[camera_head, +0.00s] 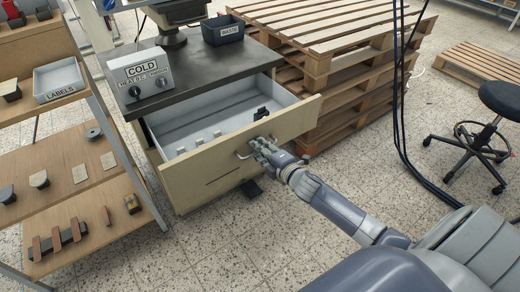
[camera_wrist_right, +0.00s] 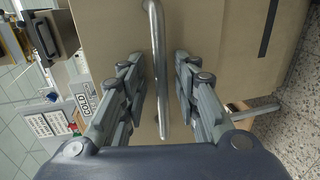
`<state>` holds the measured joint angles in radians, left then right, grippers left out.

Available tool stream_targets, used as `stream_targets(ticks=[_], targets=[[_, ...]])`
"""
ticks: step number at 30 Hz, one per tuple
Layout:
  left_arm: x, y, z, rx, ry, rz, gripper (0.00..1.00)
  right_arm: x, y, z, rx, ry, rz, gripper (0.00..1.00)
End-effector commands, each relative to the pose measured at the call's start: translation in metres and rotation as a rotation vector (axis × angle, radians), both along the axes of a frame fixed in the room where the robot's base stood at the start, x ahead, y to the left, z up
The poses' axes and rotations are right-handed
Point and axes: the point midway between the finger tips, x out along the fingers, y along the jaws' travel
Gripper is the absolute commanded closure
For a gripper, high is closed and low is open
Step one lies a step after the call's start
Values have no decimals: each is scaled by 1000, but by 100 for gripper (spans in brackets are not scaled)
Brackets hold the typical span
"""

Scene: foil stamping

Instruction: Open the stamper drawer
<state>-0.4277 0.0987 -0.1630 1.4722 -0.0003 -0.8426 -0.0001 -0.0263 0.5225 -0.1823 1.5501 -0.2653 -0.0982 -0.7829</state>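The stamper drawer (camera_head: 205,172) stands pulled out of the cabinet under the dark stamper top (camera_head: 205,82). Its light interior shows several small pale pieces and a small black item. The metal bar handle (camera_head: 242,155) is on the wooden drawer front. My right gripper (camera_head: 261,147) is at this handle. In the right wrist view, the handle (camera_wrist_right: 156,45) runs between the two fingers of my right gripper (camera_wrist_right: 159,78), with a visible gap on both sides. The fingers are open around it. My left gripper is not in view.
A shelf (camera_head: 65,157) with a labels bin (camera_head: 60,82) and small parts stands at the left. The cold control box (camera_head: 140,78) and waste bin (camera_head: 222,30) sit on the cabinet. Pallets (camera_head: 325,75) are stacked beside the drawer. A stool (camera_head: 490,115) is at the right.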

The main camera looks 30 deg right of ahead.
Motion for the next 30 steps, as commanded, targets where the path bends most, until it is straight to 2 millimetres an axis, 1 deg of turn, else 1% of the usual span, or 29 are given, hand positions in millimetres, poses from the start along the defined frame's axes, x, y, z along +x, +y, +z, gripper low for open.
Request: stream_targets(ticks=[6,10,14,21,24,27,30], targets=[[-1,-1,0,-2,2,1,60,-2,0,-1,0,2,0,71],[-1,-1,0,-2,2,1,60,-11,-1,0,0,3,0,71],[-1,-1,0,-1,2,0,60,-31,-2,4,-2,4,1,71],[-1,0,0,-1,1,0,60,-76,-5,14,1,3,1,71],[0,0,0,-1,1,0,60,-92,-7,17,0,3,1,71],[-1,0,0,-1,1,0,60,-104,-8,20,0,3,0,71],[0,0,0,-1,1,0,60,-112,-9,22,0,3,0,71]])
